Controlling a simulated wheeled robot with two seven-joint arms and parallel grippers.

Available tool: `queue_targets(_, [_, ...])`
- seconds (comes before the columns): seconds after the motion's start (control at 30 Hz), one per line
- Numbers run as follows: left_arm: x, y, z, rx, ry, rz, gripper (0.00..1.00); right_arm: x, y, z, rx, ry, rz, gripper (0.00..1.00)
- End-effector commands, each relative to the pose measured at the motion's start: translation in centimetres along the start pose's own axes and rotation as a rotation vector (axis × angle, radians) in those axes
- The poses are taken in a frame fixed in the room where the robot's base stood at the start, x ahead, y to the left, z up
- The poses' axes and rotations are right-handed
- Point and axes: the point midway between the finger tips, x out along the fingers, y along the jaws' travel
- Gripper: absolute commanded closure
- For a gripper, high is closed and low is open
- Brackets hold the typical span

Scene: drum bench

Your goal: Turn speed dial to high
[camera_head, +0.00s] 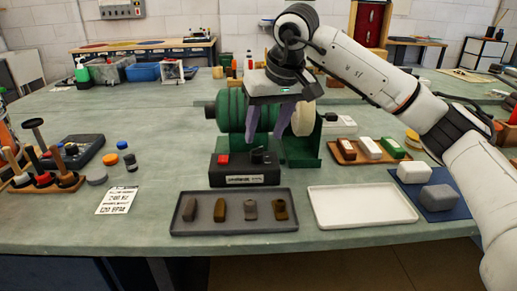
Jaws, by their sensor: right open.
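The control box (244,169) is a black block with a label on its front, standing in front of the green drum machine (230,112). A red button (223,159) sits on the left of its top. The dark speed dial (258,155) sits on the right of its top. My right gripper (268,137) hangs just above and behind the box, in front of the drum. Its two purple-grey fingers point down and are spread apart with nothing between them. The dial's setting is too small to read. My left gripper is out of view.
A dark tray (235,230) with several small pieces lies in front of the box, beside an empty white tray (362,205). A wooden tray of blocks (368,151) and a blue mat (433,206) are at right. A written card (117,200) and tool rack (45,183) are left.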

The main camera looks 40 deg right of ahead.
Motion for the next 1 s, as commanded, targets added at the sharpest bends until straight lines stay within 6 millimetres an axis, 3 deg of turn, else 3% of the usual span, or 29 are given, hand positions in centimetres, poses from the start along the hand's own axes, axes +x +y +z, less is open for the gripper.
queue_targets(0.1, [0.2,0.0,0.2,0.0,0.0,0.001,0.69,2.5,-0.1,0.2,-0.001,-0.004,0.0,0.55])
queue_targets(0.3, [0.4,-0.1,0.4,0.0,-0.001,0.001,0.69,5.4,-0.1,0.1,-0.002,-0.003,-0.002,0.55])
queue_targets(0.73, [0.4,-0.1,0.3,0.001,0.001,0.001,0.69,6.5,-0.2,0.1,-0.001,0.0,-0.003,0.55])
queue_targets(1.0, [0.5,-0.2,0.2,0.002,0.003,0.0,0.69,6.5,-0.1,0.1,0.0,0.0,-0.003,0.94])
